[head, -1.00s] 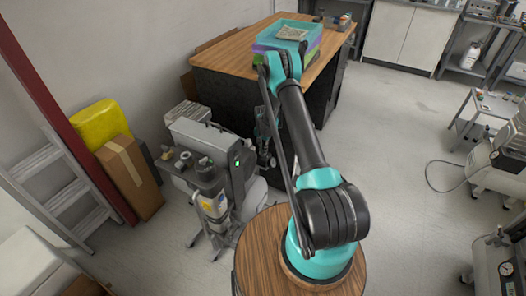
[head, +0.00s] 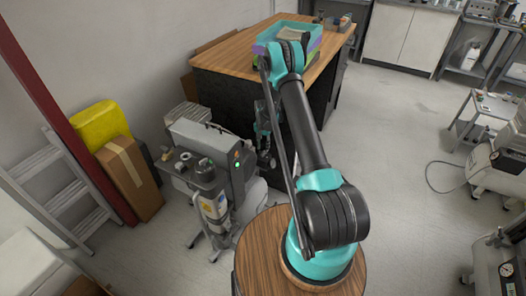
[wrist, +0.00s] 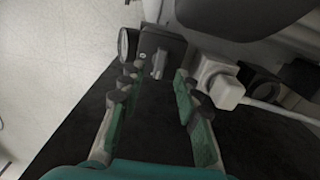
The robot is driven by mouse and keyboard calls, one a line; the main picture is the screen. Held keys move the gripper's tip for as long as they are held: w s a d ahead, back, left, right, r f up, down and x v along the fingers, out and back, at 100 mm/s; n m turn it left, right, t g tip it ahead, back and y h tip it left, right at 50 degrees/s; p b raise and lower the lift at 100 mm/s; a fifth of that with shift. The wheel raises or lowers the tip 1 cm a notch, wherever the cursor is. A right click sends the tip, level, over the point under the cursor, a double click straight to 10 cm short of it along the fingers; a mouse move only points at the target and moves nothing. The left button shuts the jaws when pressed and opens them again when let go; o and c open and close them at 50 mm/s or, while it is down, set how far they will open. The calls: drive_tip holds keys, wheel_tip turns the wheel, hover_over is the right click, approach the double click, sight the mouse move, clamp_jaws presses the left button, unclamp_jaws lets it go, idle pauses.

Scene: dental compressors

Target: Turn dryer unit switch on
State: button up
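The grey compressor and dryer unit (head: 205,135) stands on the floor left of the wooden-topped bench in the head view. Small green and orange lights (head: 237,164) show on its dark panel. My gripper (head: 264,158) hangs close to the unit's right side, partly hidden by my arm. In the wrist view my gripper (wrist: 157,84) is open, with nothing between its fingers. A dark box (wrist: 160,44) with a small grey lever or knob (wrist: 158,65) lies just beyond the fingertips; I cannot tell whether it is the dryer switch. A round gauge (wrist: 126,42) is beside it.
A white plug (wrist: 220,86) with a cable is close to the right finger. The wooden bench (head: 235,52) with stacked trays (head: 272,34) stands behind my arm. A cardboard box (head: 131,178) and ladder (head: 52,185) are at left. Open floor (head: 400,130) lies to the right.

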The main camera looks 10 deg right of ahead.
sight(263, 153)
wheel_tip(263, 153, up, 8)
drive_tip(key=shift+r, duration=0.15)
idle(0.5)
